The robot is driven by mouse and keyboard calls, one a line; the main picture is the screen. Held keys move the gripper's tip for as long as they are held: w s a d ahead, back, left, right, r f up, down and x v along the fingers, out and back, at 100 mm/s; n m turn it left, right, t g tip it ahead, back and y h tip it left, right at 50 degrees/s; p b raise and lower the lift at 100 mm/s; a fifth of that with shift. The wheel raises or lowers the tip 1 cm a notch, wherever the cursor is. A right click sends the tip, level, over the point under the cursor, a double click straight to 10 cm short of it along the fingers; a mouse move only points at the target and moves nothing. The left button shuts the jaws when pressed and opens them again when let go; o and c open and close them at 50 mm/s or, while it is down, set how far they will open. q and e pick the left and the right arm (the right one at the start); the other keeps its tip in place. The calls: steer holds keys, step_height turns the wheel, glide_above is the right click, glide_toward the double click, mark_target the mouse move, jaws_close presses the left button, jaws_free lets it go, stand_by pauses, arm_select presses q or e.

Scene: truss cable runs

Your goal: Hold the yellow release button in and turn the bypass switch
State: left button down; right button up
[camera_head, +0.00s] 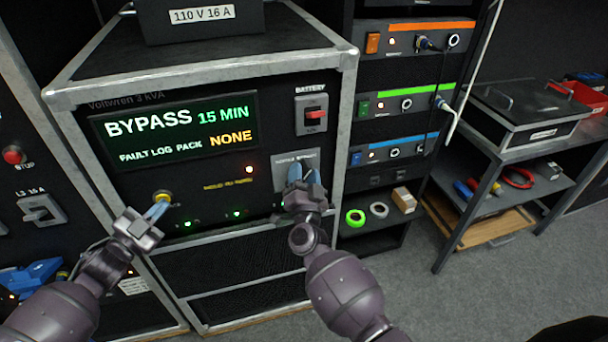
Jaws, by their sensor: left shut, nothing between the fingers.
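The yellow release button (162,196) is low on the left of the black power unit's front. My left gripper (158,208) is shut and empty, its blue fingertips at the button's lower edge, apparently touching it. I cannot tell whether the button is pressed in. The bypass switch's grey plate (290,158) is on the right of the same front. My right gripper (302,176) is in front of this plate, its two blue fingers a little apart. They hide the switch handle, so its angle and whether it is held do not show.
The unit's screen (178,131) reads BYPASS 15 MIN and FAULT LOG PACK NONE. A battery switch (314,114) with a red lever is above the bypass plate. A rack shelf with tape rolls (378,209) stands to the right.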

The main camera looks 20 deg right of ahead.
steer(key=shift+d+f+m+g+h, duration=0.15)
steer(key=shift+m+g+h, duration=0.45)
steer(key=shift+m, duration=0.9)
steer(key=o, duration=0.5)
steer(key=shift+s, duration=0.15)
steer(key=shift+v, duration=3.65)
arm_select(q)
steer(key=shift+s, duration=0.1)
steer(key=shift+s+p, duration=0.55)
steer(key=shift+s, duration=0.3)
arm_select(e)
steer(key=shift+r, duration=0.8)
